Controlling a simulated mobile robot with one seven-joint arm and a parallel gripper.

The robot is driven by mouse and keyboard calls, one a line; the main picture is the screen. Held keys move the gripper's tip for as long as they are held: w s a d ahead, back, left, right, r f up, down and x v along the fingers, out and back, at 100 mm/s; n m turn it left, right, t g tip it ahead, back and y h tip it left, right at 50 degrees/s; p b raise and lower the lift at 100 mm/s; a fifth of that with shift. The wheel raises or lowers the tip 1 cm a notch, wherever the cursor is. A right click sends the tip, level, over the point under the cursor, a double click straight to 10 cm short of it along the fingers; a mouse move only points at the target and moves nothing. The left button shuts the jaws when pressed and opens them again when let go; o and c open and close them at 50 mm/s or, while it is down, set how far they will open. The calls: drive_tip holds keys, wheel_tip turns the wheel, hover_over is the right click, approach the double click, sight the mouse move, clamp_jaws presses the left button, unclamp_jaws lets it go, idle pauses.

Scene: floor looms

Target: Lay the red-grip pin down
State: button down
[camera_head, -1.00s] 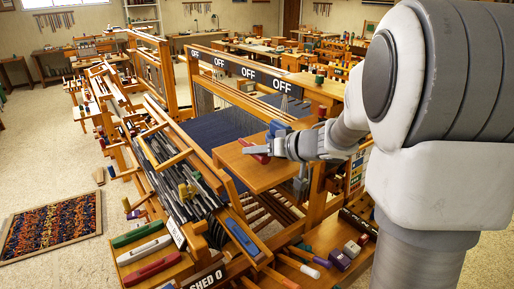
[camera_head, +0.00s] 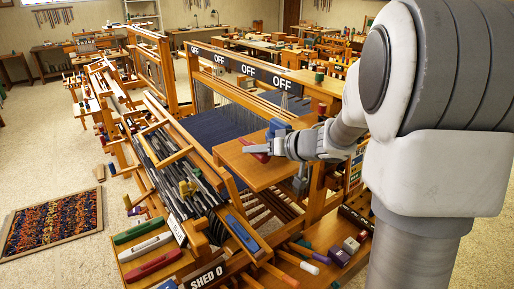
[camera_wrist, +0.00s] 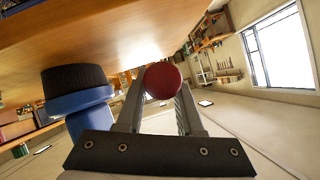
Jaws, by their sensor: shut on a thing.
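My gripper (camera_head: 262,149) is at the wooden board on the near side of the loom. It is shut on the red-grip pin (camera_head: 258,156), which shows as a small red piece at the fingertips. In the wrist view the pin's round dark-red end (camera_wrist: 163,80) sits between my two fingers. The rest of the pin is hidden behind that end. The wooden board (camera_head: 240,168) lies beneath the gripper in the head view; I cannot tell whether the pin touches it.
A blue piece (camera_head: 278,127) stands on the board close beside my gripper; it shows with a black top in the wrist view (camera_wrist: 78,100). Green, white and red-handled tools (camera_head: 153,266) lie on the front left shelf. A patterned rug (camera_head: 50,222) lies on the floor.

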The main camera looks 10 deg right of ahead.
idle(0.4)
drive_tip(key=shift+f+b, duration=0.4)
drive_tip(key=shift+f, duration=0.55)
drive_tip(key=shift+f, duration=0.1)
idle(0.5)
drive_tip(key=shift+c, duration=2.3)
unclamp_jaws()
drive_tip(key=shift+s, duration=0.1)
drive_tip(key=shift+d+f, duration=0.15)
drive_tip(key=p+v, duration=0.1)
drive_tip(key=v, duration=1.6)
drive_tip(key=shift+r, duration=0.25)
